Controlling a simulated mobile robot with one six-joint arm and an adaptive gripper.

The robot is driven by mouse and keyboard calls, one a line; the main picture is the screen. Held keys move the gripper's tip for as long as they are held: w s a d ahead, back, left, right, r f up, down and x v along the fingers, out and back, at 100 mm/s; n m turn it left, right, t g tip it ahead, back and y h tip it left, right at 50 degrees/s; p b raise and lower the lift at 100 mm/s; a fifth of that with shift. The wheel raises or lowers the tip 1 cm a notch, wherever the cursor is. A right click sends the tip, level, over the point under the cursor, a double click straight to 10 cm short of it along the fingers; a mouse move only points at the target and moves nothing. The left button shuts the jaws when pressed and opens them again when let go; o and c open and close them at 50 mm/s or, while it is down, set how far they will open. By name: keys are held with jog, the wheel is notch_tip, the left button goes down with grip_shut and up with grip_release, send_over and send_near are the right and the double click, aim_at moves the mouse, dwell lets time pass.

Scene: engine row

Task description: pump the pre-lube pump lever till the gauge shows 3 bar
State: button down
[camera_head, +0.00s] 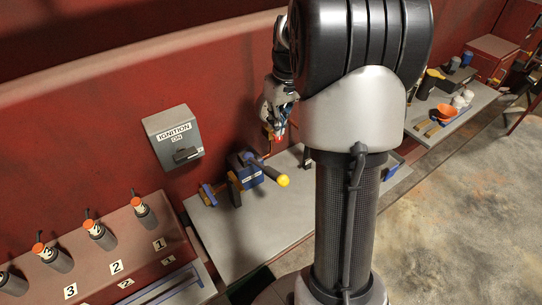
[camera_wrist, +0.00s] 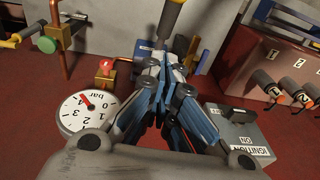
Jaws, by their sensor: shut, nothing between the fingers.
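The blue pump body (camera_head: 250,172) sits on the grey bench. Its dark lever (camera_head: 268,171) sticks out to the right and ends in a yellow knob. In the wrist view the lever's yellow end (camera_wrist: 172,14) is at the top, and part of the blue pump (camera_wrist: 146,48) shows behind my fingers. My gripper (camera_wrist: 160,80) is shut and empty, apart from the lever; in the head view it (camera_head: 277,133) is above the pump, near the wall. The white bar gauge (camera_wrist: 88,112) appears upside down in the wrist view. Its red needle is visible, but I cannot read its value surely.
The grey ignition box (camera_head: 173,138) is on the red wall left of the pump. The bench front (camera_head: 240,240) is bare.

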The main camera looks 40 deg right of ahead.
jog(key=b, duration=0.1)
send_over(271, 168)
jog(key=f, duration=0.6)
jog(key=d+f, duration=0.1)
jog(key=f, duration=0.2)
jog(key=shift+w+f, duration=0.3)
jog(key=shift+w, duration=0.05)
jog(key=f, duration=0.2)
jog(key=s+f, duration=0.1)
jog(key=shift+s+a+f+b, duration=0.1)
jog(key=shift+a+b, duration=0.3)
jog(key=shift+s+f, duration=0.15)
jog(key=shift+f, duration=0.25)
